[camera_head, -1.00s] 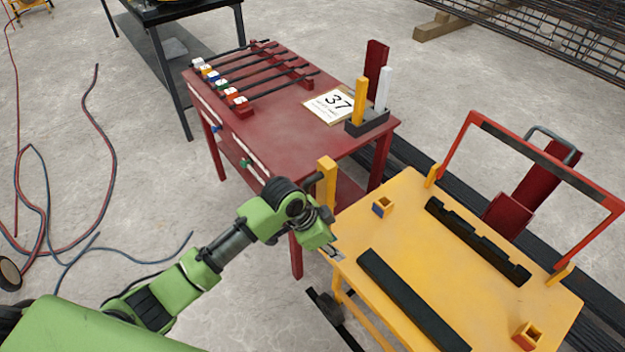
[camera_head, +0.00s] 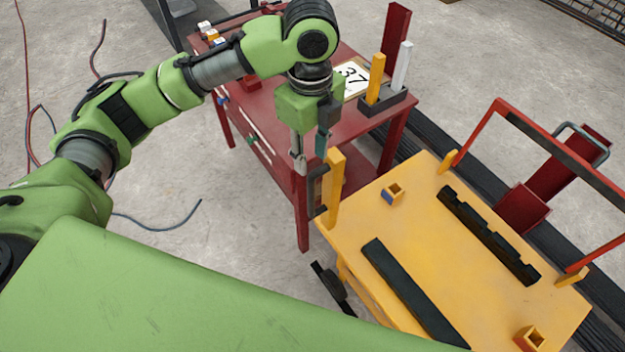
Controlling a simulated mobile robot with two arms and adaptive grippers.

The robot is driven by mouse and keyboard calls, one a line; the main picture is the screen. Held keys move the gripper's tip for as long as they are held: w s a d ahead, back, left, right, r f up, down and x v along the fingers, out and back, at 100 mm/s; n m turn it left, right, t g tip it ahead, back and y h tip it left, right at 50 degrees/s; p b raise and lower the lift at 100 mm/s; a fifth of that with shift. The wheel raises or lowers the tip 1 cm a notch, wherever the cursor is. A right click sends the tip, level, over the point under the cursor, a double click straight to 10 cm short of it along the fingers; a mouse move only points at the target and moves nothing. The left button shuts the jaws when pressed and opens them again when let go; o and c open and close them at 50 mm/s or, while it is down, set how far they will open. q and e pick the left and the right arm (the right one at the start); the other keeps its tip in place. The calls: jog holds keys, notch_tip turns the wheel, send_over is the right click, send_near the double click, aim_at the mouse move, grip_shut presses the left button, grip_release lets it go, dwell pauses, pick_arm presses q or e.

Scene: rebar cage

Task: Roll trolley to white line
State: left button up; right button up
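My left gripper (camera_head: 310,158) points down just above this handle, near the post. Its two fingers are apart with nothing seen between them; contact with the handle cannot be told. My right gripper is not in view. No white line on the floor shows.
A red table (camera_head: 270,125) with rods, a "37" card (camera_head: 352,77) and a holder with yellow and white bars (camera_head: 385,100) stands close behind the trolley's left corner. Dark bars lie on the floor behind the trolley. Hoses (camera_head: 160,228) lie on the floor at left.

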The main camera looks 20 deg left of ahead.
aim_at(311, 186)
pick_arm(q)
notch_tip(311, 186, down, 11)
jog(key=shift+f+p, duration=0.2)
jog(key=shift+p, duration=0.1)
grip_shut()
